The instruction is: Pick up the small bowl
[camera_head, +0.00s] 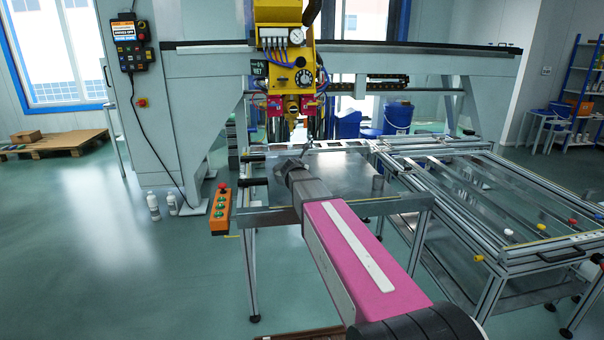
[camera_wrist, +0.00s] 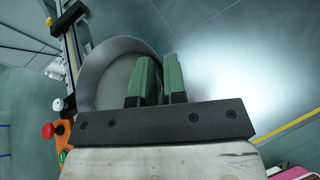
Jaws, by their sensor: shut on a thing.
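The small bowl (camera_wrist: 104,76) is grey and round, and it shows in the wrist view at the upper left, with its inside facing the camera. My gripper (camera_wrist: 159,65) has two green fingers at the bowl's right side. The left finger overlaps the inside of the bowl and the right finger is outside it, so the bowl's wall is pinched between them. The lower part of the bowl is hidden behind the dark gripper body. In the head view my gripper (camera_head: 284,166) is small and dark at the arm's far end, and I cannot make out the bowl there.
A metal panel table (camera_head: 345,176) lies under my arm's end. A yellow machine head (camera_head: 292,75) hangs from the gantry just beyond. An orange button box (camera_head: 220,209) is at the table's left edge. A framed rack (camera_head: 480,190) stands right.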

